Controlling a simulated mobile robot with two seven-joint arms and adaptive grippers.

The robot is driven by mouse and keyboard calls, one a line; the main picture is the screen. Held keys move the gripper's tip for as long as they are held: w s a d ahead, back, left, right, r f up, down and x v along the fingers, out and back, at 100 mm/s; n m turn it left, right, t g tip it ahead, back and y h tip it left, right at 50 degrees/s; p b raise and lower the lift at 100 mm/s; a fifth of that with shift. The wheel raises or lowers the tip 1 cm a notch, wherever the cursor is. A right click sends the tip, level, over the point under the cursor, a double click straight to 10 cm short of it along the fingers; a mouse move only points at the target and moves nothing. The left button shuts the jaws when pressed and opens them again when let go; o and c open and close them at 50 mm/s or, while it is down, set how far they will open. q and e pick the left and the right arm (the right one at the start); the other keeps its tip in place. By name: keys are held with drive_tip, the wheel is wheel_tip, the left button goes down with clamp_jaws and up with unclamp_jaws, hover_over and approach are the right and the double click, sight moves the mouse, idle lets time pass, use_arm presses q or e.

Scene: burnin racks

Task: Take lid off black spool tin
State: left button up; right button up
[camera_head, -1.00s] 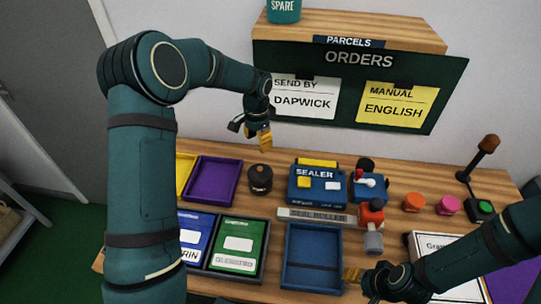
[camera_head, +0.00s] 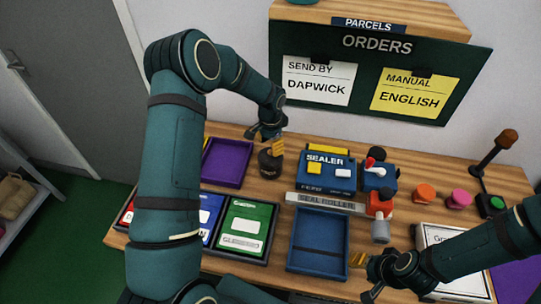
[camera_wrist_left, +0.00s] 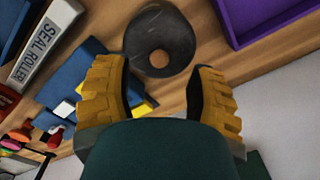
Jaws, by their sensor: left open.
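The black spool tin (camera_head: 269,164) stands upright on the wooden table, between the purple tray and the sealer. In the left wrist view its round dark lid (camera_wrist_left: 160,28) shows from above with a tan knob (camera_wrist_left: 159,58) at its middle. My left gripper (camera_head: 279,147) is just above the tin, its yellow fingers apart. In the left wrist view the open fingers (camera_wrist_left: 158,92) frame a gap just short of the lid, with nothing between them. My right gripper (camera_head: 357,260) is low at the front, by the blue tray's right edge; its finger spacing is unclear.
The purple tray (camera_head: 227,163) is left of the tin and the blue sealer (camera_head: 328,174) right. The seal roller (camera_head: 325,202) and an empty blue tray (camera_head: 318,246) lie in front. A green package (camera_head: 243,228) sits front left. The orders board (camera_head: 380,70) stands behind.

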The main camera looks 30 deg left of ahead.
sight(270, 151)
use_arm(q)
wheel_tip(270, 151, down, 4)
drive_tip(key=shift+r, duration=0.2)
drive_tip(key=shift+s, duration=0.1)
clamp_jaws()
drive_tip(key=shift+r, duration=0.1)
